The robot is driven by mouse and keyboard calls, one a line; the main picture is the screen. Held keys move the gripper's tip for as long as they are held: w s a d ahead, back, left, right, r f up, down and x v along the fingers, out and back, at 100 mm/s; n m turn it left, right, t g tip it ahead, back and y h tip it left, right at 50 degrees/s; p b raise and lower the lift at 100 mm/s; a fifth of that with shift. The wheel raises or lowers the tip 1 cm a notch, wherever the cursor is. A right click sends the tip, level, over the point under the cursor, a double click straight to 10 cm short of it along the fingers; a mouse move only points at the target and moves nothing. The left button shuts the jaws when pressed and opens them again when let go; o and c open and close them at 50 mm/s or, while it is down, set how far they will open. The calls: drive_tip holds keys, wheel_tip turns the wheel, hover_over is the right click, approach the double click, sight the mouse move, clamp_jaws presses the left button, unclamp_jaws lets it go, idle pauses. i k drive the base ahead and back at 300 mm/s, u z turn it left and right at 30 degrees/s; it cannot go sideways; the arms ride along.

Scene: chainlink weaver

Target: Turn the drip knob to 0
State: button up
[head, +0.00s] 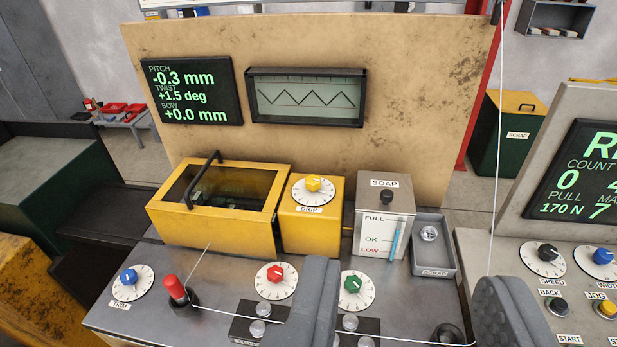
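The drip knob (313,183) is yellow and sits at the centre of a white numbered dial (312,196). The dial is on the sloped top of a small yellow box (312,235) with a DRIP label. The knob's pointer and the dial's numbers are too small to read. My gripper (403,275) is open, with its two grey fingers wide apart at the bottom of the head view. It is nearer to me than the drip knob, below and to the right of it in the picture, and touches nothing that I can see.
A yellow case (218,232) with a dark window and black handle adjoins the drip box on the left. A soap tank (383,215) stands to its right. Red (275,274), green (353,284) and blue (129,277) knobs and a red lever (175,288) are in front. A thin wire crosses the bench.

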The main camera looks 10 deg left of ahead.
sight(312, 183)
drive_tip(key=z, duration=0.05)
drive_tip(key=i, duration=1)
drive_tip(key=u, duration=0.05)
